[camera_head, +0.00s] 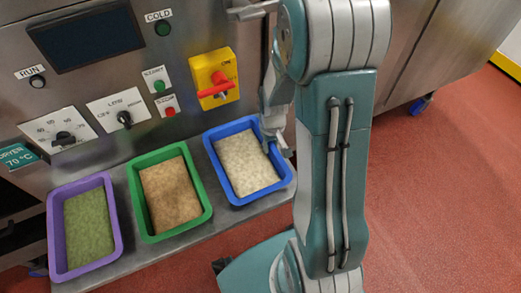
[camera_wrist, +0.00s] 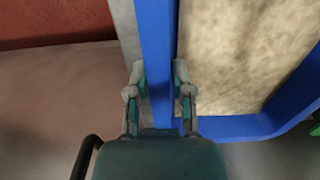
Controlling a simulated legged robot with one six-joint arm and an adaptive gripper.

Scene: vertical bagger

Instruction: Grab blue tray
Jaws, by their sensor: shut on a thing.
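The blue tray (camera_head: 288,176) stands at the right end of the metal shelf in the head view and holds a pale, grainy filling. My gripper (camera_head: 277,146) is at the tray's right side in that view. In the wrist view my gripper (camera_wrist: 158,85) has one finger on each side of the blue tray's wall (camera_wrist: 157,50), shut on it. The tray looks level and its filling (camera_wrist: 245,50) lies inside. The head view does not show clearly whether the tray touches the shelf.
A green tray (camera_head: 206,212) with brown filling and a purple tray (camera_head: 117,245) with green filling stand to the left on the metal shelf (camera_head: 170,250). The machine panel with a red switch (camera_head: 217,85) rises behind. Red floor (camera_head: 440,190) is open to the right.

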